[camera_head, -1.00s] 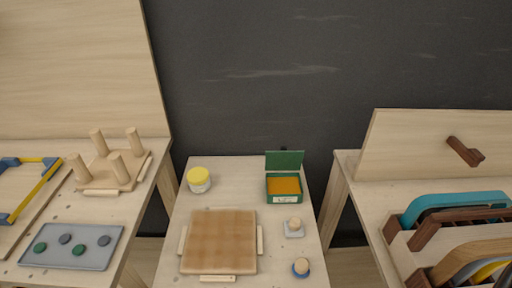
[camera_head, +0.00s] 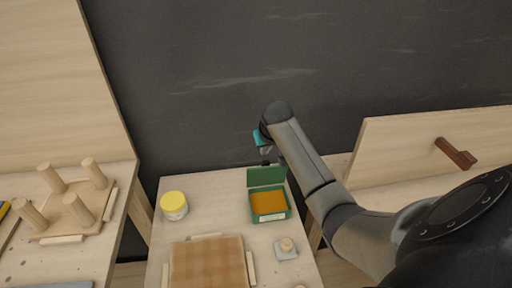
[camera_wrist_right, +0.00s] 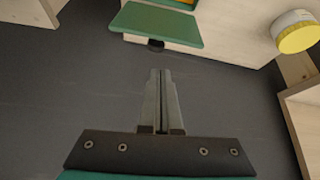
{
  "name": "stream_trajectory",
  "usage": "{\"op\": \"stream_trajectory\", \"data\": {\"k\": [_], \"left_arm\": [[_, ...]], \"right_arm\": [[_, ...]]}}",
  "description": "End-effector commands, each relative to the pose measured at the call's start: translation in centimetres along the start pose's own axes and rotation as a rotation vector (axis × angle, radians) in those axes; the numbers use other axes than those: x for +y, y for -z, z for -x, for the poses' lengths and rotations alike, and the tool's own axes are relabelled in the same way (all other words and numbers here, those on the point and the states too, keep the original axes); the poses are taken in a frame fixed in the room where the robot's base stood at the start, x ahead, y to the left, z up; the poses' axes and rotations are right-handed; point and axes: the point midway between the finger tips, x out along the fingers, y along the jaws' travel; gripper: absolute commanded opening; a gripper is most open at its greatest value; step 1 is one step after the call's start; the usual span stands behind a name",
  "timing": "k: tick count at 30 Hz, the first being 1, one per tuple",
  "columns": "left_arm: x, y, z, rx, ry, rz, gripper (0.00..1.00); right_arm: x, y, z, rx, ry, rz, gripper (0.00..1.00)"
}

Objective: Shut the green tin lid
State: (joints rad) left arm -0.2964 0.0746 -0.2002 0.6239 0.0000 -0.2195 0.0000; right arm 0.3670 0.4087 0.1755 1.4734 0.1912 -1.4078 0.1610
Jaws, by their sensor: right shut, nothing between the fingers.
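The green tin (camera_head: 270,217) stands on the middle table with its lid (camera_head: 266,177) raised upright at the back. Orange-yellow contents (camera_head: 268,205) show inside it. In the right wrist view the lid (camera_wrist_right: 158,23) is at the top, with a dark knob (camera_wrist_right: 156,45) by its edge. My right gripper (camera_head: 265,160) is shut and empty, pointing down just behind the raised lid. It also shows in the right wrist view (camera_wrist_right: 160,72), apart from the lid. My left gripper is not in view.
A yellow-lidded jar (camera_head: 174,206) stands left of the tin. A brown board (camera_head: 207,262) lies in front, and a small grey block with a wooden knob (camera_head: 286,248) is at the front right. A dark wall (camera_head: 200,90) rises behind the table.

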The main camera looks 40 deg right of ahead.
Motion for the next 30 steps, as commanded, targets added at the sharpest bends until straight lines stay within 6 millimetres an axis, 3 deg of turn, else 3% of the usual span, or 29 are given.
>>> {"op": "stream_trajectory", "data": {"k": [3, 8, 30], "left_arm": [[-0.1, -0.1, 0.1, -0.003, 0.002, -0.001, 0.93], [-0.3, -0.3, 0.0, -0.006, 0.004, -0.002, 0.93], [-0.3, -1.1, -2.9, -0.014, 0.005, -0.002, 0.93]], "right_arm": [[1.0, 2.3, 1.1, 0.015, 0.005, -0.050, 0.00], [1.4, 3.0, 0.9, 0.018, 0.007, -0.067, 0.00], [1.2, 3.0, -7.6, 0.019, 0.008, -0.064, 0.00]]}}
